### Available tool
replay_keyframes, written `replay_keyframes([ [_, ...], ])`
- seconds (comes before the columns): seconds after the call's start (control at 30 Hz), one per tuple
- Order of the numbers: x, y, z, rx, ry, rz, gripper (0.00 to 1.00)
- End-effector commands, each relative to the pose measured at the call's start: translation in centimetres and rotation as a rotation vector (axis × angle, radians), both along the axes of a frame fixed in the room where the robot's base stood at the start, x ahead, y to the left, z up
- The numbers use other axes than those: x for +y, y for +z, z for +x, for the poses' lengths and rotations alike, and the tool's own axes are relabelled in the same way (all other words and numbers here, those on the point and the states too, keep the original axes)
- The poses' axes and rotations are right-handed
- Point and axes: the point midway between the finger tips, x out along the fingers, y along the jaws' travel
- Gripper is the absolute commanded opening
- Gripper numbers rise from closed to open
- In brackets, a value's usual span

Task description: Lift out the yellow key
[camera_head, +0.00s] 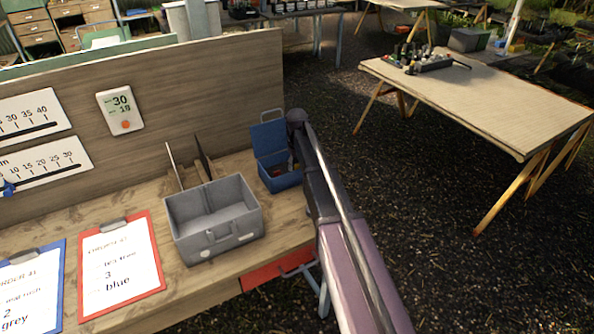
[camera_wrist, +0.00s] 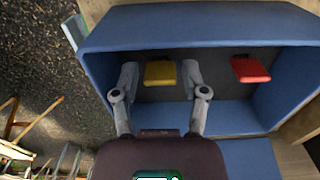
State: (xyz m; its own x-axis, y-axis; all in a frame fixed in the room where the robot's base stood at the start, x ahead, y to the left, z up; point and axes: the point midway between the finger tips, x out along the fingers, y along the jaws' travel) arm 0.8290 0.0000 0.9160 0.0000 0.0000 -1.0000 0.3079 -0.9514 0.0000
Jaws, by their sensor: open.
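The yellow key (camera_wrist: 160,73) lies in an open blue box (camera_wrist: 200,22) in the wrist view. My gripper (camera_wrist: 160,78) is open, with one finger on each side of the yellow key; I cannot tell whether they touch it. A red key (camera_wrist: 250,69) lies to the right of it in the same box, outside the fingers. In the head view the blue box (camera_head: 284,182) stands near the right end of the workbench with its lid raised.
A grey open bin (camera_head: 213,247) stands to the left of the blue box. A red clipboard (camera_head: 120,270) lies further left. A wooden panel (camera_head: 220,95) rises behind the bench. A gravel floor and a separate table (camera_head: 500,100) are to the right.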

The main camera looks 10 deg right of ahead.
Motion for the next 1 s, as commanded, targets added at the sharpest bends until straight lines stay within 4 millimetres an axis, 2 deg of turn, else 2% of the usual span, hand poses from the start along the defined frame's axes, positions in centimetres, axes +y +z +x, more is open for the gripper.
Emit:
replay_keyframes([
  [0.4, 0.01, 0.03, 0.00, 0.000, 0.000, 0.000, 0.57],
  [0.43, 0.01, 0.03, 0.00, 0.000, 0.000, 0.000, 0.54],
  [0.57, 0.02, 0.03, 0.00, 0.000, 0.000, 0.000, 0.16],
  [1.0, 0.04, 0.14, 0.00, 0.000, 0.001, 0.000, 0.14],
])
